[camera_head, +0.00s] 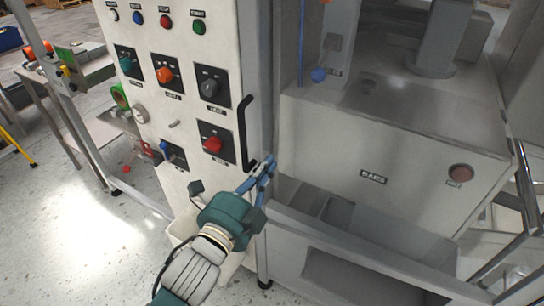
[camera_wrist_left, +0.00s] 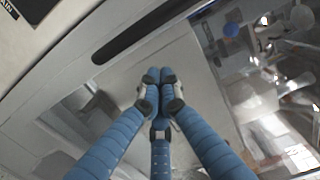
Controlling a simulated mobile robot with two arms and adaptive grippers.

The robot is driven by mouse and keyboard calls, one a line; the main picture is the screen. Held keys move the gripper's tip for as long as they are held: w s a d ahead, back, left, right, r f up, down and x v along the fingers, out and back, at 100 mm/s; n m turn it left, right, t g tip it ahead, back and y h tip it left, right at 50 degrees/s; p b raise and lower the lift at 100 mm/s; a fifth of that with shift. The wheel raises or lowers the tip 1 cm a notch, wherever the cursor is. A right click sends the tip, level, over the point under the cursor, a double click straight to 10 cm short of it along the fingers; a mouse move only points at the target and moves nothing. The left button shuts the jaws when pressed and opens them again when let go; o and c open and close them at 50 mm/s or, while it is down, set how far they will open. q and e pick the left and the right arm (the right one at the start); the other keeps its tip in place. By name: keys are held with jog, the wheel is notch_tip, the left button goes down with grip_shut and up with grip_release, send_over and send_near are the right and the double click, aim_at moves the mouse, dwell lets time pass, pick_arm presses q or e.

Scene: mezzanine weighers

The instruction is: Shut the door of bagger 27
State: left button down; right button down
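The off-white control panel (camera_head: 195,95), seemingly the bagger's door, stands at centre left in the head view, with a black vertical bar handle (camera_head: 246,132) near its right edge. No number 27 is readable. How far the door stands open is unclear. My left gripper (camera_head: 266,168), teal with blue fingers, is just right of and below the handle, by the panel's right edge. In the left wrist view, its fingertips (camera_wrist_left: 160,77) are drawn together with nothing visible between them. A dark handle-like bar (camera_wrist_left: 135,35) lies beyond them, apart in the picture. My right gripper is not in view.
Chrome rails (camera_head: 525,185) stand at far right. A bench (camera_head: 40,75) stands at far left.

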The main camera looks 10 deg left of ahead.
aim_at(278, 151)
pick_arm(q)
jog(key=x, duration=0.3)
jog(key=shift+p, duration=0.3)
jog(key=shift+w+d, duration=0.1)
